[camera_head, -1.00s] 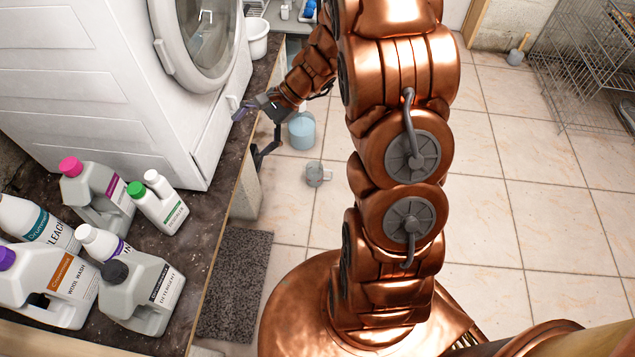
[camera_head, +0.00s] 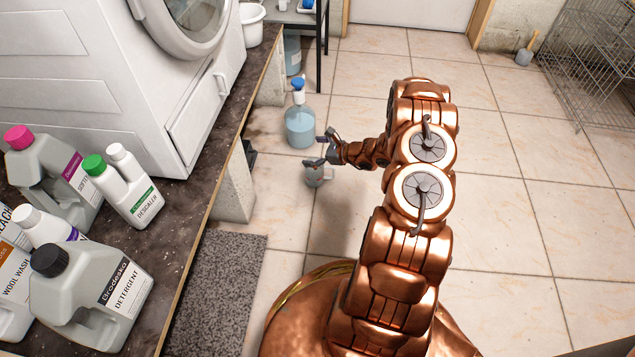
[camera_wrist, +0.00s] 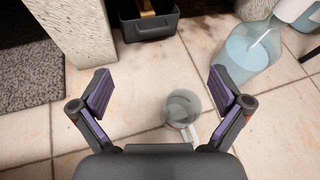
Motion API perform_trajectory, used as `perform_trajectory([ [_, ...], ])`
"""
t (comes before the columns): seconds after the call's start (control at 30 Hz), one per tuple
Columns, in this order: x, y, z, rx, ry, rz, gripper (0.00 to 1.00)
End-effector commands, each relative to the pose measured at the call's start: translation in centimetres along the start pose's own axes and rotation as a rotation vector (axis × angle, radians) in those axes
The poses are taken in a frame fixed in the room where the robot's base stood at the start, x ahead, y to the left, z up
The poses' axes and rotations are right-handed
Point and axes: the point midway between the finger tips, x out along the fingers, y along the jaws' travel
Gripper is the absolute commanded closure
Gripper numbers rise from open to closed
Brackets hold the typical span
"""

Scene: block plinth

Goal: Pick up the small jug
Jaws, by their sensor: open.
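The small jug (camera_head: 317,174) is a grey cup-like vessel with a handle, standing on the tiled floor. In the wrist view the jug (camera_wrist: 183,107) is seen from above, between the fingers and right of centre, its handle towards the bottom right. My gripper (camera_head: 325,152) is above the jug in the head view and partly covers it. In the wrist view my gripper (camera_wrist: 162,92) has its two purple-padded fingers spread wide with nothing held between them. I cannot tell the exact height above the jug.
A blue spray bottle (camera_head: 300,126) stands just behind the jug; it also shows in the wrist view (camera_wrist: 247,52). A dark bin (camera_wrist: 152,24) sits beside the pale block (camera_wrist: 75,28). The worktop (camera_head: 190,235) with bottles is left. Open floor lies right.

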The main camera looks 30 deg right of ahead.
Motion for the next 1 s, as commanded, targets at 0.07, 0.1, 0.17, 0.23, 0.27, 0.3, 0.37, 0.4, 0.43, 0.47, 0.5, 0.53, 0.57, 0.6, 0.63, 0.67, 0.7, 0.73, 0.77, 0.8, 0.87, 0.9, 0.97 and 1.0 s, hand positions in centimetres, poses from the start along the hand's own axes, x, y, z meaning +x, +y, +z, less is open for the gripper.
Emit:
perform_trajectory([
  [0.07,0.6,-0.8,-5.0,0.067,0.001,-0.062,0.0],
  [0.1,0.7,-1.2,-6.7,0.096,0.001,-0.09,0.0],
  [0.17,0.7,-1.8,-9.0,0.133,0.002,-0.128,0.0],
  [0.23,0.6,-2.3,-11.1,0.169,0.002,-0.165,0.0],
  [0.27,0.6,-2.4,-11.8,0.183,0.002,-0.178,0.0],
  [0.3,0.6,-2.5,-12.7,0.198,0.003,-0.191,0.0],
  [0.37,0.5,-2.7,-13.5,0.214,0.003,-0.207,0.0],
  [0.4,0.5,-2.9,-13.9,0.221,0.003,-0.215,0.0],
  [0.43,0.5,-2.9,-14.1,0.225,0.003,-0.219,0.0],
  [0.47,0.6,-3.0,-14.2,0.227,0.003,-0.222,0.0],
  [0.5,0.7,-3.0,-14.4,0.229,0.003,-0.224,0.0],
  [0.53,0.9,-3.1,-14.4,0.23,0.003,-0.225,0.0],
  [0.57,1.1,-3.1,-14.4,0.23,0.004,-0.225,0.0],
  [0.6,1.4,-3.2,-14.4,0.229,0.004,-0.224,0.0],
  [0.63,1.7,-3.2,-14.4,0.229,0.004,-0.223,0.0],
  [0.67,2.0,-3.3,-14.4,0.228,0.004,-0.223,0.0],
  [0.7,2.3,-3.4,-14.4,0.228,0.004,-0.224,0.0],
  [0.73,2.5,-3.4,-14.4,0.228,0.003,-0.224,0.0],
  [0.77,2.7,-3.5,-14.4,0.227,0.003,-0.223,0.0],
  [0.8,3.0,-3.5,-14.3,0.227,0.003,-0.223,0.0],
  [0.87,3.2,-3.5,-14.3,0.228,0.002,-0.223,0.0],
  [0.9,3.4,-3.5,-14.3,0.228,0.002,-0.223,0.0],
  [0.97,3.7,-3.6,-14.3,0.228,0.002,-0.223,0.0],
  [1.0,4.0,-3.6,-14.3,0.227,0.002,-0.223,0.0],
])
